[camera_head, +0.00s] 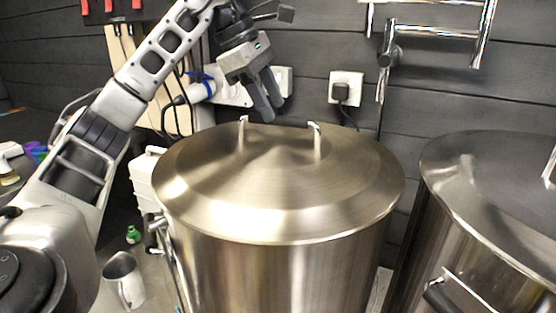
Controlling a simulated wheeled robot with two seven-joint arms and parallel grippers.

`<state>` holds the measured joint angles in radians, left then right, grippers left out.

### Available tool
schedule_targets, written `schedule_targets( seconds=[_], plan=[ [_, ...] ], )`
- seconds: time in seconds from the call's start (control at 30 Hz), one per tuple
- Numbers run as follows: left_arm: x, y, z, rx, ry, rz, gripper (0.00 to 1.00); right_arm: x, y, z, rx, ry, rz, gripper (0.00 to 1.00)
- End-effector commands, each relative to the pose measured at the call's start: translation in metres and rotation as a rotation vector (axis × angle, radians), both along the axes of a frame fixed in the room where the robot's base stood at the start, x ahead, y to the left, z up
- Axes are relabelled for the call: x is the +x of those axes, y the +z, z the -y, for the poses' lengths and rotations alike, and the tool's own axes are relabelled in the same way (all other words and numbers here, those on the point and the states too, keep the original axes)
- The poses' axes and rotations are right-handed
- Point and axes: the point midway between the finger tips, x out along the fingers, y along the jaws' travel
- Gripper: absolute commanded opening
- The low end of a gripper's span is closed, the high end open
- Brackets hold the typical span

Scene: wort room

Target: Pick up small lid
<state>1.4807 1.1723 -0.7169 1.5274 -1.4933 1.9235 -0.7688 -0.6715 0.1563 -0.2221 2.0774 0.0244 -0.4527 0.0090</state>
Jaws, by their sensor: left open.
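A round, shiny steel lid (275,200) lies on the steel pot in the middle of the head view. A second steel lid (500,180) lies on the pot at the right, cut off by the picture edge. My left gripper (269,108) is open and points down above the far edge of the middle lid, near the left handle end. I see nothing between its fingers. I cannot tell its exact gap to the handle. My right gripper is not in view.
The middle pot (280,275) and the right pot (410,265) stand close together. A dark plank wall (440,95) with a socket (346,88) and steel pipes (440,32) is behind. A metal jug (122,279) and a small green bottle (133,235) are at the lower left.

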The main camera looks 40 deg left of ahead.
Motion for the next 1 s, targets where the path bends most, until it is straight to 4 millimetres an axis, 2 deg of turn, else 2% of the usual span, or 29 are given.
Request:
schedule_targets(
  seconds=[0.13,0.27,0.57,0.67,0.7,0.73,1.0],
  plan=[
    [0.006,-0.024,0.004,0.002,0.000,-0.006,0.42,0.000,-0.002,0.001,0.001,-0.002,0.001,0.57],
    [0.011,-0.038,0.009,0.000,0.000,-0.004,0.42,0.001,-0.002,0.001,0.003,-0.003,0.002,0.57],
    [0.013,-0.043,0.011,0.000,0.000,0.000,0.42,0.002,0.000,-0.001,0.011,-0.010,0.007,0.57],
    [0.013,-0.043,0.011,0.000,0.000,0.000,0.17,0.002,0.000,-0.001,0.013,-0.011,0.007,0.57],
    [0.013,-0.043,0.011,0.000,0.000,0.000,0.06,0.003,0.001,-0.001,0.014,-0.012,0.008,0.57],
    [0.013,-0.043,0.010,0.000,0.000,-0.001,0.00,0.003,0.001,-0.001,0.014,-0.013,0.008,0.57],
    [0.014,-0.040,0.011,-0.002,0.000,0.007,0.00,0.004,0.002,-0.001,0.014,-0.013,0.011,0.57]
  ],
)
